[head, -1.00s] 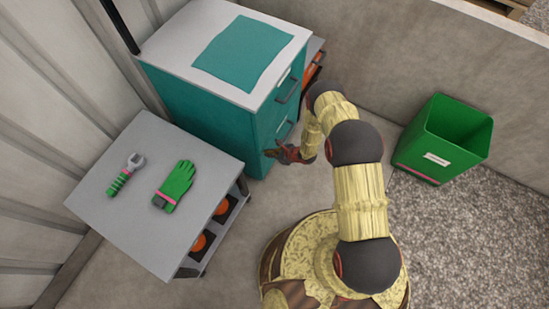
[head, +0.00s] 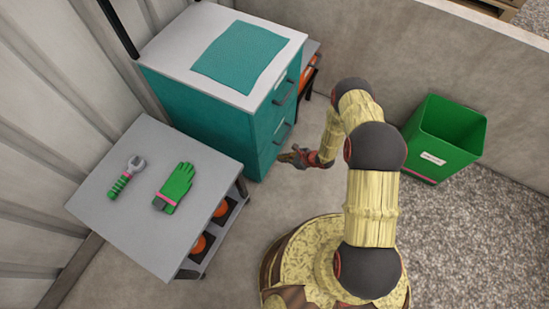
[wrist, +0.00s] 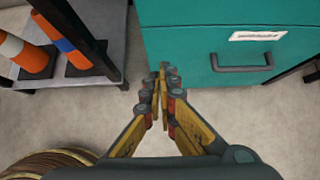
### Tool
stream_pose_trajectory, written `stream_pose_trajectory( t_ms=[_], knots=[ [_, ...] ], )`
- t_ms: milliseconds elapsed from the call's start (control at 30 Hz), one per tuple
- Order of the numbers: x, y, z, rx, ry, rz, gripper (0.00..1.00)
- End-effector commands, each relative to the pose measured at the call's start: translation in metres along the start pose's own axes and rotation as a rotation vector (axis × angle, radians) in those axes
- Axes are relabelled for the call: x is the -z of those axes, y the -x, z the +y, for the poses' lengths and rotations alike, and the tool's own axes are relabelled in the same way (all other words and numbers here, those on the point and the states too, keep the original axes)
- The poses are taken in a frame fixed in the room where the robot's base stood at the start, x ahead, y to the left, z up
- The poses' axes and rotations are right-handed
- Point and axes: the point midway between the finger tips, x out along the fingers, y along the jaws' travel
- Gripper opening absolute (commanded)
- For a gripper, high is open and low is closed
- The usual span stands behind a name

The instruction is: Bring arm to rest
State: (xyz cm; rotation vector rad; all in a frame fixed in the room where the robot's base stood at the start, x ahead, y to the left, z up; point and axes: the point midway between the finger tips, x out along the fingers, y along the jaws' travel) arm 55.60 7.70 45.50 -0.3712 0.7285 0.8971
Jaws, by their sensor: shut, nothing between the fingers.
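My gripper (head: 285,157) is in front of the teal drawer cabinet (head: 200,105), near its lower front corner, apart from it. In the wrist view my gripper (wrist: 161,72) shows its fingertips together, with nothing between them. The floor lies under the fingers. A cabinet drawer front with a dark handle (wrist: 242,62) and a white label is ahead and to the right there. My arm is bent over my round base.
A grey side table (head: 150,215) at left bears a wrench (head: 127,176) and a green glove (head: 178,184). Orange-and-white cones (wrist: 22,52) stand on its lower shelf. A green bin (head: 440,140) stands at right by the wall. Floor between table and cabinet is clear.

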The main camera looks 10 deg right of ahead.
Motion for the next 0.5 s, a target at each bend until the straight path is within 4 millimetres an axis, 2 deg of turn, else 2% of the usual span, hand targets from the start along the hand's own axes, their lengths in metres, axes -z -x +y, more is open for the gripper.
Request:
stream_pose_trajectory(
  t_ms=[33,200,500],
  knots=[
    [-0.001,0.011,-0.001,0.002,-0.002,0.000,0.00],
    [0.000,0.030,0.000,0.001,-0.002,0.000,0.00],
    [0.001,0.035,0.001,-0.001,0.000,0.000,0.00]
  ],
)
